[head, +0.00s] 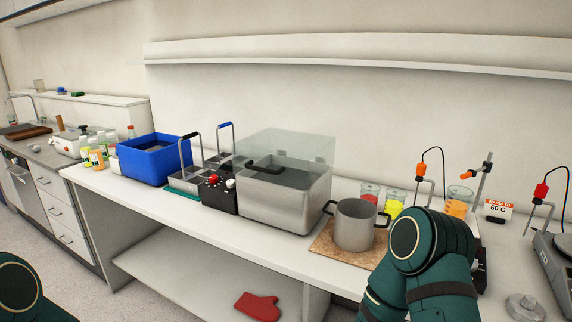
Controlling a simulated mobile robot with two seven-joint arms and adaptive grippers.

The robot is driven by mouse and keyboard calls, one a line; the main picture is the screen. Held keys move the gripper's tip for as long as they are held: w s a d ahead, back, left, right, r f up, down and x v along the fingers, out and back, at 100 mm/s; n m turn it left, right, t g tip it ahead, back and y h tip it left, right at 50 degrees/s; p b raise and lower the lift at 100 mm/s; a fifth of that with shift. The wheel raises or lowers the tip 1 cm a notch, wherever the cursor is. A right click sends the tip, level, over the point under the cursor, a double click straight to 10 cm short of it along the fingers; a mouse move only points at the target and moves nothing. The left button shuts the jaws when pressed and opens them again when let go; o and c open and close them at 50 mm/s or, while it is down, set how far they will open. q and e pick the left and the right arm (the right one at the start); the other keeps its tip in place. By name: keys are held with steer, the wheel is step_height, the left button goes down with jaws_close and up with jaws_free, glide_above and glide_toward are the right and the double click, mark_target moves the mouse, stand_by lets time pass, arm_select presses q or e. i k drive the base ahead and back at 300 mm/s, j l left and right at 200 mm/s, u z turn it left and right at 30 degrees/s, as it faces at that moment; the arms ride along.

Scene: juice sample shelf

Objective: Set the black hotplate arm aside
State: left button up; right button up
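A black hotplate (481,268) stands on the bench at the right, mostly hidden behind my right arm. Near it rises a bent metal arm with an orange head (420,169) and a black cable looping up from it. A metal stand rod (481,187) with an orange clamp is beside it; I cannot tell exactly how these join the hotplate. A beaker of orange liquid (457,205) shows in front of the rod. My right arm's teal links cover the area in front, and a teal link of my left arm shows at the lower left. Neither gripper is in view.
A grey pot (355,224) stands on a brown board (323,247), with red and yellow beakers behind. A second bent arm with a red head (540,191) and a grey hotplate (556,256) are at the right edge. A clear-lidded bath (275,205) stands left of the pot.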

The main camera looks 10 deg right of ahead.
mark_target(486, 167)
steer(key=z, duration=1.55)
